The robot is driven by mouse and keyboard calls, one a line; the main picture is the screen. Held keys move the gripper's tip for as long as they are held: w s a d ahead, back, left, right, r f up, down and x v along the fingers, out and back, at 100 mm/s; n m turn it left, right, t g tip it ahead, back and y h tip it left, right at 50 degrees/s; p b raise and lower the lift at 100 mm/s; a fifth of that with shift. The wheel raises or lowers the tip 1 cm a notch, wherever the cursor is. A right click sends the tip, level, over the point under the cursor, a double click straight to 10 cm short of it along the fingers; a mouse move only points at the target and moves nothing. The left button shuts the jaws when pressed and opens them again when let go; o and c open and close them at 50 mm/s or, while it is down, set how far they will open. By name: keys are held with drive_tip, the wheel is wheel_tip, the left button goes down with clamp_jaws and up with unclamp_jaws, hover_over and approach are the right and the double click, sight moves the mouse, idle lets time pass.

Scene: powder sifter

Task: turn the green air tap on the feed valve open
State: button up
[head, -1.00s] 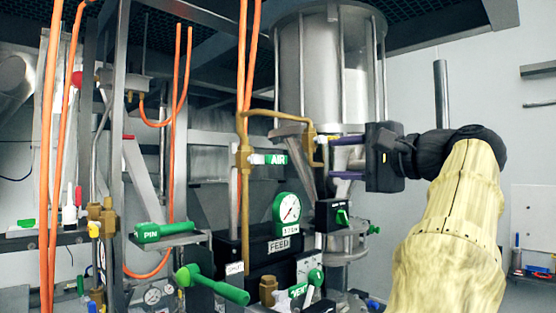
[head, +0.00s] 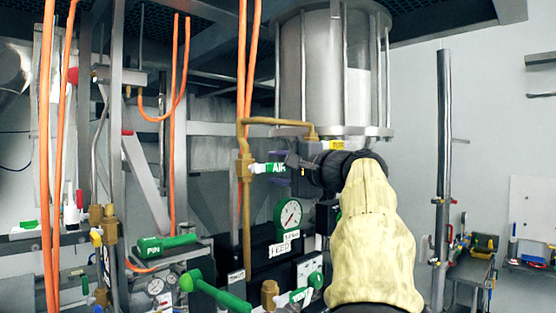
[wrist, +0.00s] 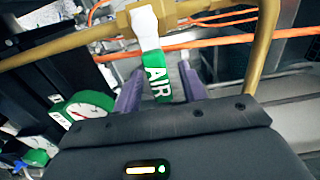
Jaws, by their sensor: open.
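The air tap (head: 264,168) is a white and green lever lettered AIR on a brass valve and pipe (head: 245,190). In the head view it points right from the pipe, roughly level. In the wrist view the green lever (wrist: 157,68) hangs from the brass pipe (wrist: 190,10) towards me. My gripper (head: 277,169) is open, with its purple fingers on either side of the lever in the wrist view (wrist: 160,78). A gap shows on each side, wider on the right. My wrist hides part of the valve area in the head view.
A round green gauge (head: 288,213) and a FEED label sit below the tap. A green PIN handle (head: 166,243), a large green lever (head: 215,291) and a VENT tap (head: 300,296) are lower. Orange hoses (head: 242,70) hang close left. A steel cylinder (head: 318,70) stands above.

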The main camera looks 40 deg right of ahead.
drive_tip(key=shift+w+a, duration=0.1)
drive_tip(key=shift+w, duration=0.3)
drive_tip(key=shift+s, duration=0.1)
drive_tip(key=shift+s, duration=0.1)
drive_tip(key=c, duration=0.3)
clamp_jaws()
